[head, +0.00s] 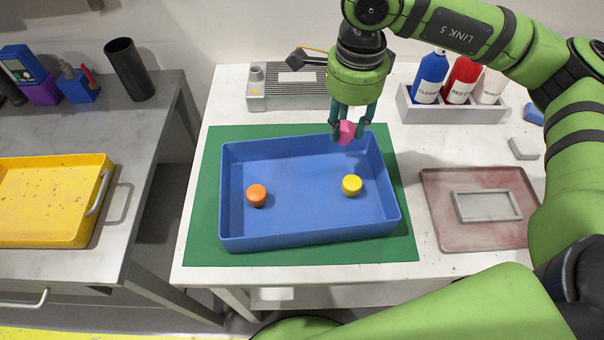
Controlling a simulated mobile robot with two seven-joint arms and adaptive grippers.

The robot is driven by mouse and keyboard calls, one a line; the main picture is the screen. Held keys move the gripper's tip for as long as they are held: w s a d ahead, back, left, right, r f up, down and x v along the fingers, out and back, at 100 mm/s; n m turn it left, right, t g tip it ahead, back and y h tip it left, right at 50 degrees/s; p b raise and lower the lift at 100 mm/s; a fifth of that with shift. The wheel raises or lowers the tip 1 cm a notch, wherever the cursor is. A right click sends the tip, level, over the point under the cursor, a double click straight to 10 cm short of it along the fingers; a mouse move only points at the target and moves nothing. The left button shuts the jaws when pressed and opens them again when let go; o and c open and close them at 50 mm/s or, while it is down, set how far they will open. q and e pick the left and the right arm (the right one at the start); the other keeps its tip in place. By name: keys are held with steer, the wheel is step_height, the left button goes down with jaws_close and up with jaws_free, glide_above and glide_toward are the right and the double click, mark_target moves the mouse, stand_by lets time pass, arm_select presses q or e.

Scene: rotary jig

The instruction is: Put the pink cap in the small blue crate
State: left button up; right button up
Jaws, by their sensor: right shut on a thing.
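The pink cap (346,132) is between the fingers of my right gripper (349,130), which is shut on it. The gripper points down and holds the cap at the back right part of the blue crate (310,240), over or near its back wall. How high the cap is above the crate floor is hard to tell. The blue crate lies on a green mat (200,235) on the white table. Inside the crate, an orange cap (257,195) is on the left and a yellow cap (352,185) on the right. My left gripper is not in view.
A grey device (290,92) stands behind the crate. A grey holder (455,112) with bottles is at the back right. A reddish tray (480,235) with a grey frame (487,206) lies right. A yellow tray (52,200) is on the left bench.

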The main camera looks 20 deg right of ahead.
steer(key=s+a+f, duration=0.1)
steer(key=a, duration=0.1)
steer(key=s+a+f+p, duration=0.1)
steer(key=a+f, duration=0.1)
steer(key=a, duration=0.1)
steer(key=s+a+f+p, duration=0.1)
steer(key=a+f, duration=0.1)
steer(key=a, duration=0.1)
steer(key=shift+s+a+f, duration=0.15)
steer(key=shift+s+a, duration=0.05)
steer(key=shift+s, duration=0.15)
steer(key=shift+f+p, duration=0.3)
steer(key=shift+p, duration=0.1)
step_height(320, 180, down, 2)
steer(key=shift+s+f+p, duration=0.1)
steer(key=shift+f+p, duration=0.15)
steer(key=shift+p, duration=0.25)
steer(key=shift+f, duration=0.5)
steer(key=shift+f+b, duration=0.2)
steer(key=shift+b, duration=0.1)
steer(key=o, duration=0.8)
steer(key=shift+r, duration=0.1)
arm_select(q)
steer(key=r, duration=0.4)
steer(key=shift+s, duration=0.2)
